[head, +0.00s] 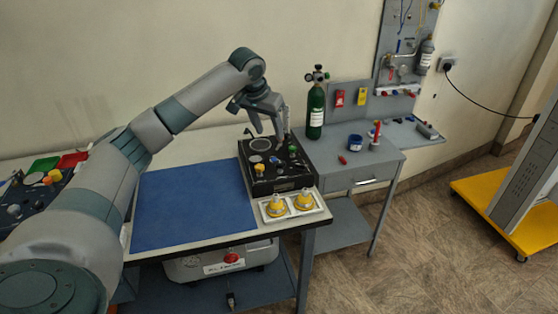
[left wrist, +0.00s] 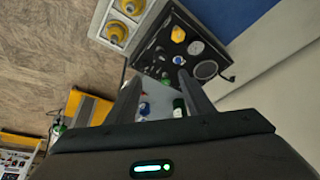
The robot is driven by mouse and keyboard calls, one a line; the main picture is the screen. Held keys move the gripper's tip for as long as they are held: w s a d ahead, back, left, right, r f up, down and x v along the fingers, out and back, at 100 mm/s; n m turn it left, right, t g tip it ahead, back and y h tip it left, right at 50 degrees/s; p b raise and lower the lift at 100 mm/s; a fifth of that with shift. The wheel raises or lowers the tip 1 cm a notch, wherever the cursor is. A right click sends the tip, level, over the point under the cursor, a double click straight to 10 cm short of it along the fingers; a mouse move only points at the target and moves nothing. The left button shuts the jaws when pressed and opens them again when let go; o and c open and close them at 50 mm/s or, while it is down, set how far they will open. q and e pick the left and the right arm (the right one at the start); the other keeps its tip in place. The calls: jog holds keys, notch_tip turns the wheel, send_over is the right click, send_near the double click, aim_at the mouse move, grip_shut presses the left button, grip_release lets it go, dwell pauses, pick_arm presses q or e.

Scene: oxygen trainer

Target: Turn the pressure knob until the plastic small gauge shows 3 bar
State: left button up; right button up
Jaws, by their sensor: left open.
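The black trainer box (head: 285,185) stands at the right end of the table, and it also fills the upper middle of the left wrist view (left wrist: 152,58). Its top carries a large round dial (head: 261,145), a smaller pale round face (head: 256,158), a yellow knob (head: 259,169) and a blue knob (head: 274,160). I cannot tell which knob sets the pressure, and no gauge reading is legible. My left gripper (head: 270,133) is open above the back of the box, fingers pointing down. In the left wrist view its fingers (left wrist: 160,78) hold nothing. My right gripper is out of view.
A blue mat (head: 190,200) lies left of the box. A white tray (head: 270,218) with two yellow fittings sits in front. A green cylinder (head: 315,112) stands behind right, near the grey side table (head: 350,170). A yellow-based cart (head: 480,205) is far right.

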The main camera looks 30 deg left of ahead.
pick_arm(q)
jog(key=shift+w, duration=0.1)
dwell(0.3)
jog(key=p, duration=0.5)
send_near(280, 163)
jog(key=x, duration=0.7)
jog(key=shift+w+r, duration=0.1)
jog(key=shift+w, duration=0.05)
jog(key=shift+w+a+f, duration=0.1)
jog(key=shift+w+f, duration=0.1)
jog(key=shift+f, duration=0.45)
jog(key=c, duration=1)
